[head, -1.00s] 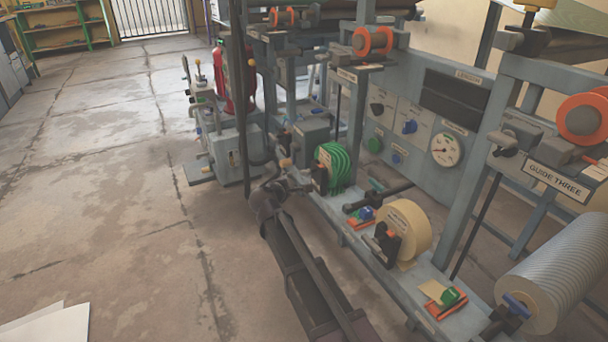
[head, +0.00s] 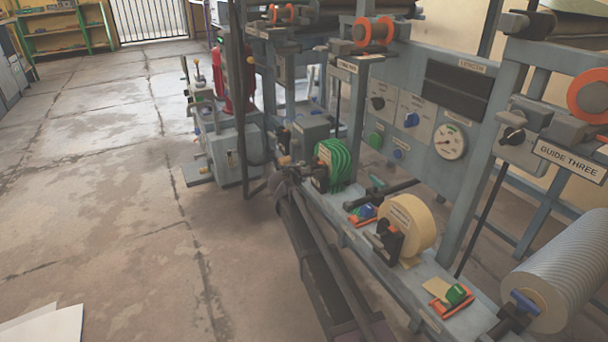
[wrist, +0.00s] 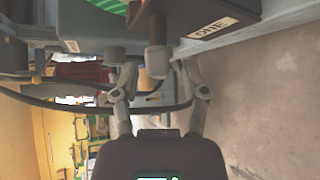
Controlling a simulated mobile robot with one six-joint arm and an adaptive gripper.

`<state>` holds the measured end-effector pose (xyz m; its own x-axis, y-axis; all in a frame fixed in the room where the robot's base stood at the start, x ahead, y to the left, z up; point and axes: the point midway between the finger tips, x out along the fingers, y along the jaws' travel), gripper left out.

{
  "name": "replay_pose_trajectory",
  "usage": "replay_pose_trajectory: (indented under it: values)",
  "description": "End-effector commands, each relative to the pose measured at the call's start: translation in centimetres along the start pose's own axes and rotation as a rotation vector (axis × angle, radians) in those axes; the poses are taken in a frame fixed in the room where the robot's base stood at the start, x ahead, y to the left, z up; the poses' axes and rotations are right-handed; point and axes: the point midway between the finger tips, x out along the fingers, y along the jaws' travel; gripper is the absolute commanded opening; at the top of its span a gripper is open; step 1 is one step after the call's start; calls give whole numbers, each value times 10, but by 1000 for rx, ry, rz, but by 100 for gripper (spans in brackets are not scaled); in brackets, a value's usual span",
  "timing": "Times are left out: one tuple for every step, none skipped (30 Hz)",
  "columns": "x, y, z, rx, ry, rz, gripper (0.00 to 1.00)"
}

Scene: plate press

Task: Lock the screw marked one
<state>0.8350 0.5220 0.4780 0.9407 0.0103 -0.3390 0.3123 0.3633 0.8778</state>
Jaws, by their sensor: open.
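The label reading ONE (wrist: 212,28) is on a dark block in the wrist view. A grey cylindrical screw (wrist: 157,60) sticks out from this block toward my gripper (wrist: 154,75). The gripper's two fingers are open, one on each side of the screw's end, with gaps visible; I cannot tell how deep the screw sits between them. In the head view my gripper (head: 289,171) is just left of the dark block (head: 321,174) in front of the green reel (head: 335,162). The screw is too small to make out clearly there.
A tan reel (head: 408,226) and a large grey roll (head: 565,270) stand farther along the frame to the right. A gauge (head: 450,142) and knobs sit on the panel behind. Dark cables (wrist: 75,106) run behind the fingers in the wrist view. Open floor (head: 110,200) lies at left.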

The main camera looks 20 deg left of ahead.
Motion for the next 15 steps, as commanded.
replay_pose_trajectory:
  values:
    - [6,0,-1,0,0,0,57]
    - [7,0,-1,0,0,0,57]
    - [9,0,-1,0,0,0,57]
    - [10,0,-1,0,0,0,57]
    - [11,0,0,0,0,0,57]
    - [12,0,0,0,0,0,57]
    - [12,0,0,0,0,0,57]
    - [13,0,0,-1,1,0,57]
    - [13,0,0,-1,1,0,57]
    - [13,0,0,-1,1,0,57]
    - [12,0,0,-1,1,0,57]
    - [12,0,0,-1,1,1,57]
    - [12,0,0,-1,1,1,57]
    - [12,0,0,-1,1,1,57]
    - [12,0,0,-1,1,1,57]
